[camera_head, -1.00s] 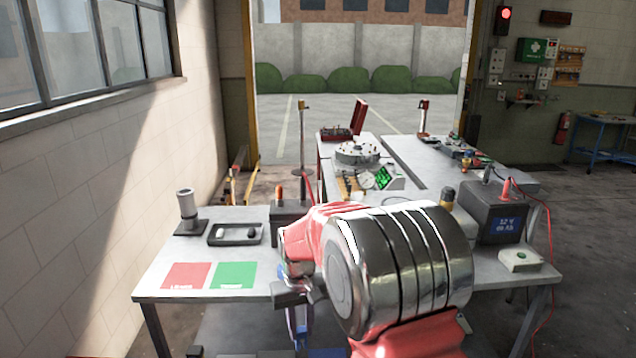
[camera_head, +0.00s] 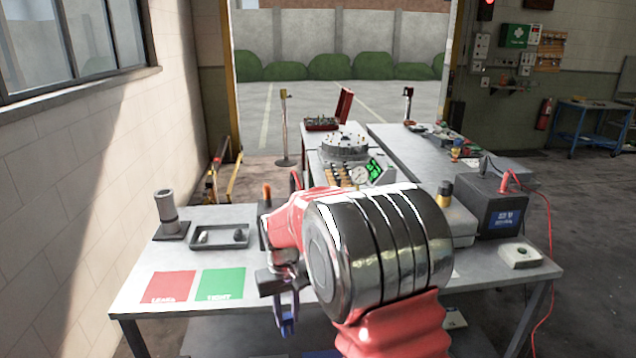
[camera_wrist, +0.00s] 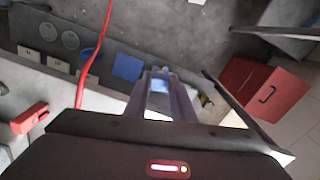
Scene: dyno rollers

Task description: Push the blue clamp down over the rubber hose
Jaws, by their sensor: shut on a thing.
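My gripper (camera_head: 286,322) hangs in front of the near table edge in the head view. It is shut on a small blue piece (camera_wrist: 160,85), which shows between the two fingertips in the wrist view and appears to be the blue clamp. In the head view the blue clamp (camera_head: 288,327) is small and partly covered by the fingers. A grey upright cylinder (camera_head: 166,208) on a dark square base stands at the table's left; it may be the rubber hose, but I cannot tell. The clamp is well apart from it, lower and to the right.
The near table (camera_head: 225,218) carries a dark tray (camera_head: 220,237), a red pad (camera_head: 168,287) and a green pad (camera_head: 221,284). A black meter box (camera_head: 490,207) stands at right. A red toolbox (camera_wrist: 262,93) and blue square (camera_wrist: 128,67) lie below the wrist camera.

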